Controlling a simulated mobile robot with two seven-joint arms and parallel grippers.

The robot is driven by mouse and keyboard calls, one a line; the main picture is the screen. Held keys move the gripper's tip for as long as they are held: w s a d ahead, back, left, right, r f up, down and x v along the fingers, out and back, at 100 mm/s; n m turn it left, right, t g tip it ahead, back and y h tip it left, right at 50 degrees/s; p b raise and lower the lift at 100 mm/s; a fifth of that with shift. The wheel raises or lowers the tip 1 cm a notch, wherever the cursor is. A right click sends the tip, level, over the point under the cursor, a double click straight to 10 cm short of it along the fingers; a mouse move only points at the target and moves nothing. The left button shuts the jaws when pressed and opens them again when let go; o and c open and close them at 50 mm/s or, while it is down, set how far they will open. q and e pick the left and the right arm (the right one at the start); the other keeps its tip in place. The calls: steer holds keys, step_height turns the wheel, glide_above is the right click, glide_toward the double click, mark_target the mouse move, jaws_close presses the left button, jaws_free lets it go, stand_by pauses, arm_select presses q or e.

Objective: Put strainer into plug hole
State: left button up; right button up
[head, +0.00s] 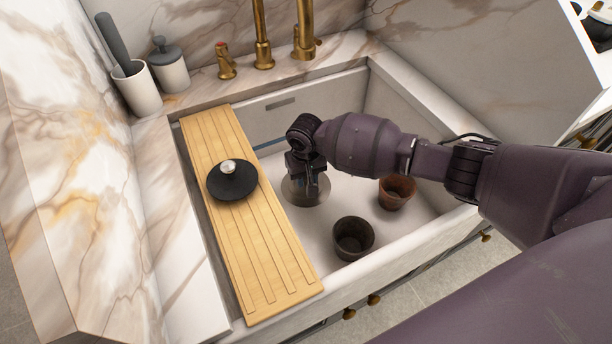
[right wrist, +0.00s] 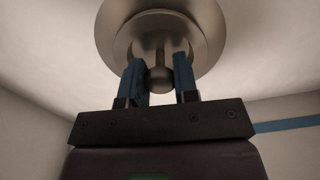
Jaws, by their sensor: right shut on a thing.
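My right gripper (head: 312,182) reaches down into the sink over the round metal plug hole (head: 297,193). In the right wrist view its blue fingers (right wrist: 158,74) are shut on the small knob of the metal strainer (right wrist: 158,82). The strainer's round body lies within the wider metal ring of the plug hole (right wrist: 106,35) as seen from this camera. I cannot tell whether the strainer is seated or held slightly above the hole. In the head view the gripper mostly hides the strainer. My left gripper is not in view.
A wooden board (head: 258,245) spans the sink's left side, bearing a black disc (head: 232,184) with a silver knob. A dark pot (head: 353,238) and a brown pot (head: 397,192) stand in the sink (head: 430,120). Brass taps (head: 263,45) rise behind.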

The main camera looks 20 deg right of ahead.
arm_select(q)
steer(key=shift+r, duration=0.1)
arm_select(e)
steer(key=shift+f, duration=0.3)
stand_by(0.4)
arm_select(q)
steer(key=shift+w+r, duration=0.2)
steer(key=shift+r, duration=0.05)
arm_select(e)
steer(key=shift+f, duration=0.15)
stand_by(0.6)
steer(key=o, duration=1.5)
steer(key=shift+c, duration=0.2)
steer(key=shift+r+p, duration=2.05)
steer(key=shift+r, duration=1.05)
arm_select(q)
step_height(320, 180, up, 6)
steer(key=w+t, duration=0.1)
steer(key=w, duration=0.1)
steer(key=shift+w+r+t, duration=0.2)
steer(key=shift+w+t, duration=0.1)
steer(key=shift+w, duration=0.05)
arm_select(e)
steer(key=shift+f, duration=0.1)
